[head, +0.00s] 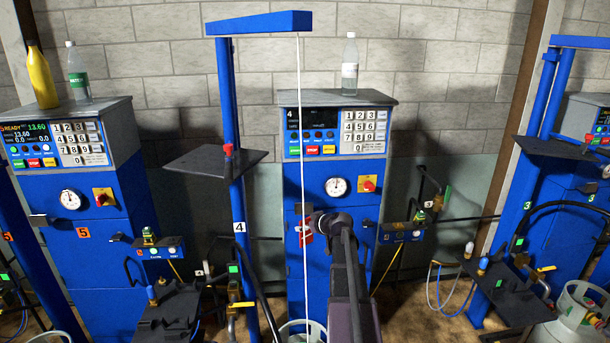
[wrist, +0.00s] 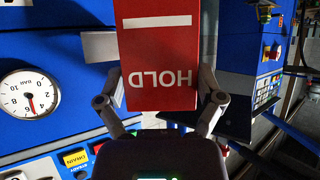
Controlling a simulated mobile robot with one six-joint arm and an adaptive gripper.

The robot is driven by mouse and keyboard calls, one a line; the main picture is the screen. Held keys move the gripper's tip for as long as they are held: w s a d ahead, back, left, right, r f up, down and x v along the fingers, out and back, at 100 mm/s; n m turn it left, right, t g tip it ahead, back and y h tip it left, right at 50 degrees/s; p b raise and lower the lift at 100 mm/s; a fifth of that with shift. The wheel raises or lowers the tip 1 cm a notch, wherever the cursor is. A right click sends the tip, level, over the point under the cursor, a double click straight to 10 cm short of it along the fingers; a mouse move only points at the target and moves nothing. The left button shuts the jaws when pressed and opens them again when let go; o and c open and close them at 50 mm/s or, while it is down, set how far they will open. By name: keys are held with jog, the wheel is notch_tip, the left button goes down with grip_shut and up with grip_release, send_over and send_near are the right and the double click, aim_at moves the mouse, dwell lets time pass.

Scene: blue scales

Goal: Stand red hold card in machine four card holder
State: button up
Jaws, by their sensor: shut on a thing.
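The red HOLD card (wrist: 160,60) is between my gripper's fingers (wrist: 162,80), which are shut on its two side edges. Its white lettering reads upside down in the wrist view. In the head view the card (head: 306,231) shows as a small red patch beside my gripper (head: 322,224), in front of machine four's blue front (head: 352,215). A pale grey plate (wrist: 99,47), which may be part of the card holder, shows left of the card in the wrist view. The card hides what lies behind it, so I cannot tell whether they touch.
Machine four has a gauge (head: 337,187) and a red-yellow switch (head: 367,184) above the card. A blue post (head: 229,130) with a dark shelf (head: 205,161) and a white cord (head: 301,120) stand close left. A clear bottle (head: 350,65) stands on top.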

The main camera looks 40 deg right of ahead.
jog(key=w+d+r+m+g+h+p, duration=0.1)
jog(key=w+d+r+m+h+p, duration=0.5)
jog(key=w+d+r+p, duration=0.3)
jog(key=w+r+h+p, duration=0.1)
jog(key=w+r+p, duration=0.1)
jog(key=w+r, duration=0.1)
jog(key=shift+w+m+g, duration=0.3)
jog(key=shift+w+m, duration=0.1)
jog(key=shift+w, duration=0.15)
jog(key=shift+f, duration=0.3)
jog(key=shift+f+b, duration=2.9)
jog(key=shift+b, duration=0.25)
jog(key=shift+f+b, duration=1)
jog(key=shift+f, duration=0.05)
jog(key=o, duration=0.7)
jog(key=shift+r, duration=0.2)
